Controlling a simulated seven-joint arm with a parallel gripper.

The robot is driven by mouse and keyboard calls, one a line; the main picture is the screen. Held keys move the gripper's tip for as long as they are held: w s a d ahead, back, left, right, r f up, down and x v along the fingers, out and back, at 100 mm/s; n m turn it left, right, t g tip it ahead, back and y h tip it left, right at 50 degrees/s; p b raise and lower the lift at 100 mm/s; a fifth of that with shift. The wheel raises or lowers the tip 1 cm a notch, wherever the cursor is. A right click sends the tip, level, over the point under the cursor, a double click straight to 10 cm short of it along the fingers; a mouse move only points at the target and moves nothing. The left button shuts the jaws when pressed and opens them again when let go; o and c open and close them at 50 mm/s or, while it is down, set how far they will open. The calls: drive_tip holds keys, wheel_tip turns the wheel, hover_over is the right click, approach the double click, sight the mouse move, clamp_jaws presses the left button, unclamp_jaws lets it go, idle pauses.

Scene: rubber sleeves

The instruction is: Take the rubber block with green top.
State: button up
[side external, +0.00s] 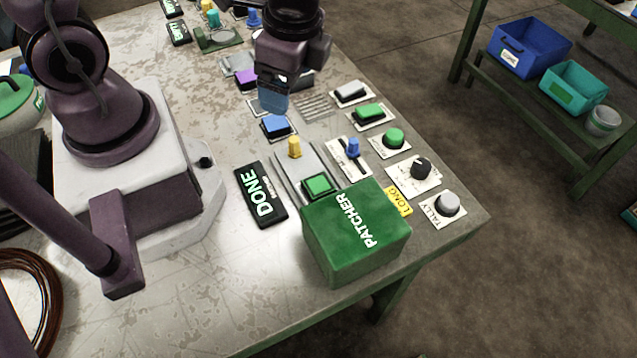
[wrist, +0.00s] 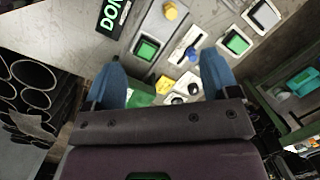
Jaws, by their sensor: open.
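Two block-like pieces with green tops are in view, and I cannot tell which one is meant. One is a square green-topped block (side external: 318,185) with dark sides, on a plate beside the green PATCHER box; it also shows in the wrist view (wrist: 147,50). The other is a rectangular green-topped block (side external: 370,111) on a white plate near the table's right edge. It appears to be the green piece at the right of the wrist view (wrist: 236,43). My gripper (side external: 272,104) is above the table, behind a blue-topped block. Its blue fingers (wrist: 165,78) are apart, with nothing held between them.
The large green PATCHER box (side external: 352,235) stands at the front corner. A yellow knob (side external: 294,147), a blue knob (side external: 353,148), a round green knob (side external: 394,138) and the blue-topped block (side external: 275,124) stand nearby. The black DONE plate (side external: 260,195) lies left; bare table lies in front of it.

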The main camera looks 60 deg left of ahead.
sight(321, 188)
drive_tip(key=w+d+f+m+h, duration=0.2)
drive_tip(key=d+f+m, duration=0.2)
drive_tip(key=d+m, duration=0.35)
drive_tip(key=shift+m+t, duration=0.3)
drive_tip(key=shift+m, duration=0.15)
drive_tip(key=f, duration=1.3)
drive_tip(key=shift+s, duration=0.35)
drive_tip(key=c, duration=1.1)
drive_tip(key=shift+r, duration=0.15)
